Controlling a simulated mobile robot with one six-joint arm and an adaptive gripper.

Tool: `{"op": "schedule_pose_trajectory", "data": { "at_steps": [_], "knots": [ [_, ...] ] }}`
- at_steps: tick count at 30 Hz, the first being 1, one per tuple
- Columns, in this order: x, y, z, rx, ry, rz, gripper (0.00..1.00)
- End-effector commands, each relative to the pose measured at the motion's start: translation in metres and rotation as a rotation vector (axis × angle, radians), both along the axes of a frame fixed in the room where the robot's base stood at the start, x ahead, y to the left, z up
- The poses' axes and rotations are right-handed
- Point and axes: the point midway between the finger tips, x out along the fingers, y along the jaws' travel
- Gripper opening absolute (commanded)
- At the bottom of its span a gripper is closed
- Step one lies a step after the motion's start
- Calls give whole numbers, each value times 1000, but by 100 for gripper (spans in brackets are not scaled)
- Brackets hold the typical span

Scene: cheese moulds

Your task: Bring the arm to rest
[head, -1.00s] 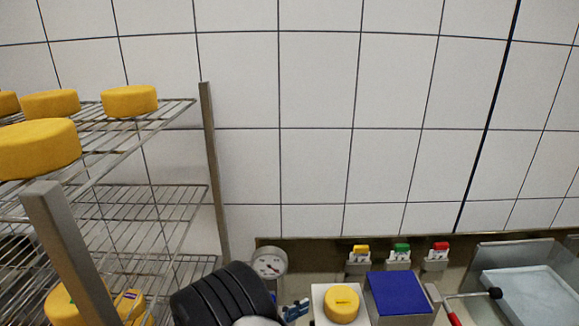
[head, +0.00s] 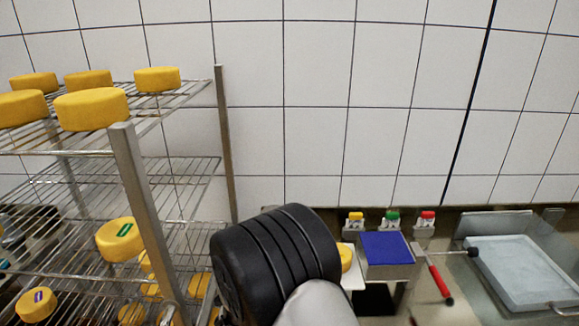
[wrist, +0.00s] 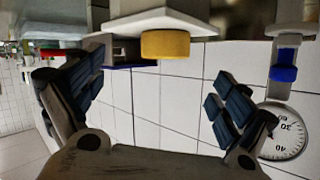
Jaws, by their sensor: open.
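My gripper (wrist: 155,100) shows in the wrist view with its dark blue-padded fingers wide apart and nothing between them. Beyond them, a yellow cheese (wrist: 165,44) rests on a white block (wrist: 160,22), seen upside down. The gripper appears apart from both. In the head view, my black and grey arm covers the lower middle and hides my gripper. The cheese (head: 346,257) shows only in part at the arm's right edge.
A wire rack (head: 140,190) with yellow cheeses stands at left, close to my arm. A blue-topped box (head: 387,248), red-handled tool (head: 440,280) and pale tray (head: 525,275) lie right. A round dial (wrist: 283,130) is near the right finger. The tiled wall ahead is bare.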

Motion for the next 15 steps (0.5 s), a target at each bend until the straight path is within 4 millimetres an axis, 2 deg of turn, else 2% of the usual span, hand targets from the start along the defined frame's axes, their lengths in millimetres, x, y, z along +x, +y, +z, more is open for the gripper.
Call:
{"op": "schedule_pose_trajectory", "data": {
  "at_steps": [4,8,11,15],
  "knots": [
    [25,14,39,163,8,143,94],
    [33,31,86,300,38,328,94],
    [21,41,122,366,80,477,94],
    [-18,44,165,398,166,668,94]
  ]
}}
